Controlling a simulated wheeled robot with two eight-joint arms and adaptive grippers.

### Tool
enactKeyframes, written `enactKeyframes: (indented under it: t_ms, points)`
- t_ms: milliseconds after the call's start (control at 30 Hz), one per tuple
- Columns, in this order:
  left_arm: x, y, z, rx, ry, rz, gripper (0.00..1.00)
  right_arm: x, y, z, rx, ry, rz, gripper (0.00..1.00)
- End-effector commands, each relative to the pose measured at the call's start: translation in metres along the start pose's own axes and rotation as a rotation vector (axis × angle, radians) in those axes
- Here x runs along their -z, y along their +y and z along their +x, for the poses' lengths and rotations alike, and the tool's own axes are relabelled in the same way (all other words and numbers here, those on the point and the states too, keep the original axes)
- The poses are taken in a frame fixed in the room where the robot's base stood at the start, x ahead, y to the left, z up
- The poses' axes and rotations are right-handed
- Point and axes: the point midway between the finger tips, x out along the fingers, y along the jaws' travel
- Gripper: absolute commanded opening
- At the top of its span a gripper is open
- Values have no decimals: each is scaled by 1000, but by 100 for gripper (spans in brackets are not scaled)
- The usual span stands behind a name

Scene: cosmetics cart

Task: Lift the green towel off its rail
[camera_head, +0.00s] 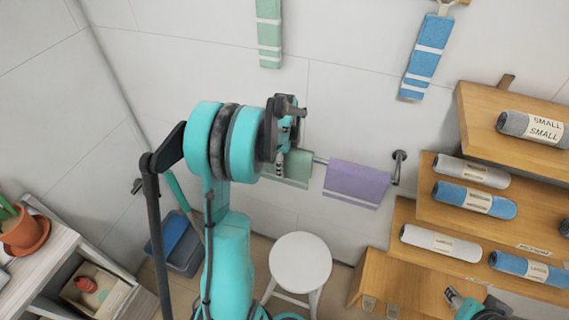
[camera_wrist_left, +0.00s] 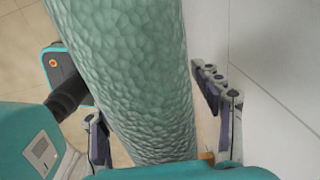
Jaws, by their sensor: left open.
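A green towel (camera_head: 297,168) hangs over a metal wall rail (camera_head: 320,160), just left of a purple towel. My left gripper (camera_head: 288,128) is at the green towel and hides part of it in the head view. In the left wrist view the textured green towel (camera_wrist_left: 130,70) fills the middle. The left gripper's fingers (camera_wrist_left: 155,105) stand apart, one on each side of the towel. Part of my right gripper (camera_head: 485,311) shows at the bottom right edge; its fingers are not clear.
The purple towel (camera_head: 357,182) hangs on the same rail. Another green towel (camera_head: 269,35) and a blue towel (camera_head: 425,60) hang higher on the wall. A white stool (camera_head: 300,262) stands below. Wooden shelves (camera_head: 470,215) with rolled towels fill the right. A blue bin (camera_head: 175,245) stands left.

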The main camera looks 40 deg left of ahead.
Motion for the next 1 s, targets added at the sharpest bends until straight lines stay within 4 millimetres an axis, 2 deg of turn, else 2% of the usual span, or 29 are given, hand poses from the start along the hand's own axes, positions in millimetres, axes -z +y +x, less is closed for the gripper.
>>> enactKeyframes:
  t_ms: [67,300,567,733,867,1000]
  points:
    - [0,0,-1,0,0,0,66,0,0,-1,0,0,0,46]
    - [0,0,-1,0,0,-1,8,0,0,-1,0,0,0,46]
    - [0,0,-1,0,0,-1,8,0,0,-1,0,0,0,46]
    - [0,0,-8,0,0,-1,8,2,0,-2,0,0,0,46]
    - [0,0,-23,0,0,-1,8,5,0,-6,0,0,0,46]
    - [0,-1,-48,0,0,-1,8,9,0,-13,0,0,0,46]
